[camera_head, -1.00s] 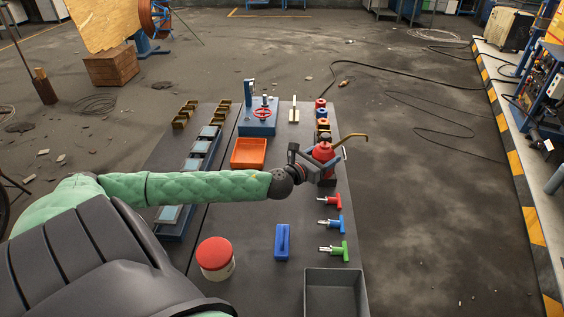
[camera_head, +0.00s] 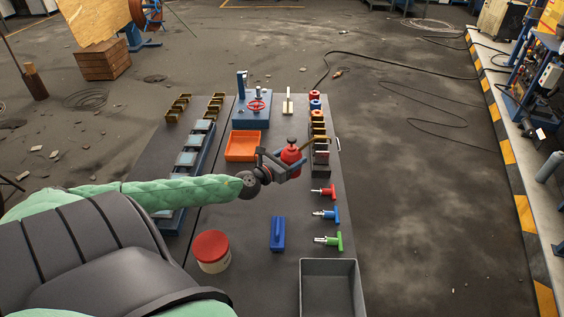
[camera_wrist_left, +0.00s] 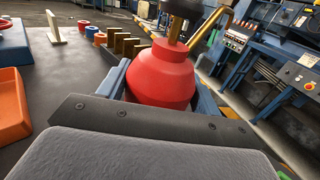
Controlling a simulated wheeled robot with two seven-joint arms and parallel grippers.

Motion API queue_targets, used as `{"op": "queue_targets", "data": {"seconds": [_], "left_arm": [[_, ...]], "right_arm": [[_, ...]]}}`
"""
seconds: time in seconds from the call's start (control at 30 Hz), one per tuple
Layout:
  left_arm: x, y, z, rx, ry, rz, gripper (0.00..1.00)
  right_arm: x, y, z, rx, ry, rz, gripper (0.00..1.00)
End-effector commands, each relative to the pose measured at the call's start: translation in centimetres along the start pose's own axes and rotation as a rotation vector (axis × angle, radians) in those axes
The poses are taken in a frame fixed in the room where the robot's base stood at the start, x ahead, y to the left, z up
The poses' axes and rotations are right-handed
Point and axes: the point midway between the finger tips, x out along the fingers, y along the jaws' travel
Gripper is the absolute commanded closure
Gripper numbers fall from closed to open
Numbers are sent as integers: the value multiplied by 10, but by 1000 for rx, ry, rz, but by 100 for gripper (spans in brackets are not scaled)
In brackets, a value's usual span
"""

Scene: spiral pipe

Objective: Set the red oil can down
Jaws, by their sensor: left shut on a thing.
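The red oil can (camera_head: 291,157) has a dark top and a brass spout that points right. It is at the middle right of the table (camera_head: 265,205). My left gripper (camera_head: 296,168) is shut around the can's body from the left. In the left wrist view the red can (camera_wrist_left: 162,74) looks about upright between the fingers, which are partly hidden. I cannot tell whether its base touches the table. My right gripper is not in view.
A dark block (camera_head: 321,157) stands right of the can, behind the red T-handle (camera_head: 324,191). An orange tray (camera_head: 243,146) lies to the left. A blue block (camera_head: 278,234), a red-lidded tub (camera_head: 212,250) and a grey bin (camera_head: 330,288) are nearer. Table between can and blue block is clear.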

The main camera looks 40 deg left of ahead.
Motion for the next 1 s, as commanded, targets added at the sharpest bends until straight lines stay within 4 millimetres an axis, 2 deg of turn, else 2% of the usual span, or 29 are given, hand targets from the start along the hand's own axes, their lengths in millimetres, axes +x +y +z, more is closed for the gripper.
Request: {"op": "queue_targets", "data": {"seconds": [0.1, 0.3, 0.43, 0.53, 0.7, 1.0], "left_arm": [[-8, 15, -10, 0, 2, 2, 70], [-15, 27, -18, 0, 1, 1, 70], [-16, 29, -24, -1, 0, 1, 70], [-16, 29, -36, 0, 1, 2, 70], [-15, 29, -54, 1, 0, 2, 70], [-16, 29, -59, 0, 0, 0, 70]], "right_arm": [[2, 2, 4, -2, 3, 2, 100], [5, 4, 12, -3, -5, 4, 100], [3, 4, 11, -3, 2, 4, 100], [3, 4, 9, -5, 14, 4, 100], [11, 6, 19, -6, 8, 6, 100], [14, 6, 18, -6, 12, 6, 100]]}}
